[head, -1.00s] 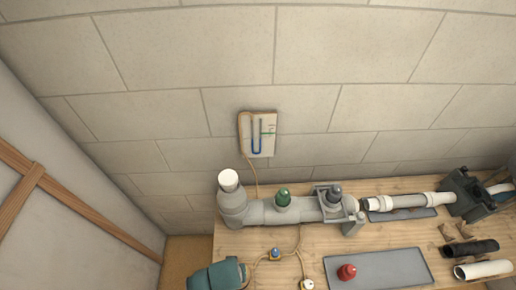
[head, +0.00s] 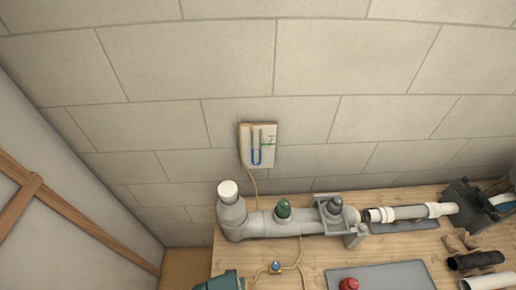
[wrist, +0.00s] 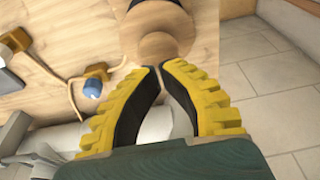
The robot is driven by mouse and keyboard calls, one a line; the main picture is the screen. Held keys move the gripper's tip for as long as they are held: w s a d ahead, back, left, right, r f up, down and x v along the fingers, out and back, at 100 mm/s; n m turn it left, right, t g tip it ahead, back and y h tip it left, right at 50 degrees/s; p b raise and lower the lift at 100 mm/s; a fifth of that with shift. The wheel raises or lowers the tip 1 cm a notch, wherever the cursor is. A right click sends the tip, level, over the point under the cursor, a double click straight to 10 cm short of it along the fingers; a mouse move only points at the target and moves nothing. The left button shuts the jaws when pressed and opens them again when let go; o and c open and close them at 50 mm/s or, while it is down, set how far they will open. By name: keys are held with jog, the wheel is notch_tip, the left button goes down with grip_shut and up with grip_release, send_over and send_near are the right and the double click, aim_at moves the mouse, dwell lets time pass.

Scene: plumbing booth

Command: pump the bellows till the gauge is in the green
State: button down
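The gauge (head: 258,146) is a pale wall panel with a U-shaped tube of blue liquid and a green mark on its right side. The exact liquid level is too small to read. In the wrist view, a round wooden knob (wrist: 164,46) on a dark body, seemingly the bellows, lies just beyond my fingertips. My gripper (wrist: 159,67) has yellow and black fingers, with tips drawn nearly together. They are at or near the knob; whether they touch it I cannot tell. In the head view, only my teal gripper body shows, at the bottom edge.
A grey pipe (head: 270,224) with a green-capped valve (head: 283,208) lies along the bench (head: 325,250). A tan hose (head: 256,189) hangs from the gauge. A blue-topped fitting (head: 275,267), a grey mat (head: 395,277) with a red cap (head: 348,284), and loose pipes lie nearby.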

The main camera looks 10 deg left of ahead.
jog(key=shift+f, duration=0.1)
dwell(0.3)
jog(key=shift+f+b, duration=2)
jog(key=shift+f, duration=0.75)
notch_tip(320, 180, up, 6)
jog(key=p, duration=0.6)
jog(key=shift+f, duration=0.2)
jog(key=shift+f+b, duration=2.3)
jog(key=shift+f, duration=0.5)
notch_tip(320, 180, up, 6)
jog(key=p, duration=0.6)
jog(key=shift+f, duration=0.2)
jog(key=shift+f+b, duration=0.15)
jog(key=shift+b, duration=0.15)
